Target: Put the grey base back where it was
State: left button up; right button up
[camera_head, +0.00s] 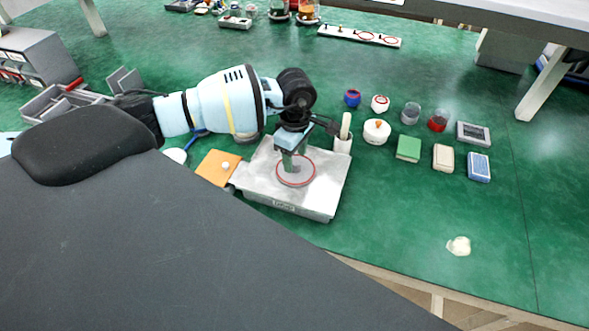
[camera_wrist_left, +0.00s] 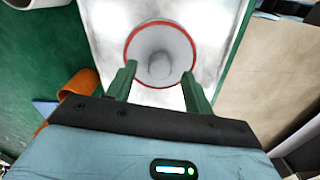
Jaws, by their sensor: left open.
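The grey base (camera_head: 304,176) is a round disc with a raised middle boss. It sits inside a red ring on the pale metal plate (camera_head: 325,198). In the left wrist view the grey base (camera_wrist_left: 160,32) lies flat, with the red ring around its edge. My left gripper (camera_head: 291,168) is directly over the base, pointing down. In the left wrist view its two green fingers (camera_wrist_left: 158,74) are apart, with nothing held between them. They are at the near side of the boss; whether they touch the disc I cannot tell. My right gripper is not in view.
An orange pad (camera_head: 213,173) lies left of the plate. Several small jars and boxes, including a green box (camera_head: 408,148), stand further right. A crumpled pale piece (camera_head: 458,246) lies near the front edge. The green bench between is clear.

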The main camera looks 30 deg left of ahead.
pick_arm(q)
jog(key=shift+f, duration=0.95)
grip_shut()
jog(key=shift+r, duration=0.1)
jog(key=shift+r, duration=0.8)
jog(key=shift+s+d+r, duration=0.15)
jog(key=shift+s+r, duration=0.05)
jog(key=shift+r, duration=0.25)
jog(key=shift+s+d+r, duration=0.1)
jog(key=shift+s+r, duration=0.05)
jog(key=shift+r, duration=0.3)
jog(key=s+d+r, duration=0.1)
jog(key=s+d, duration=0.7)
jog(key=s, duration=0.5)
jog(key=shift+r, duration=0.25)
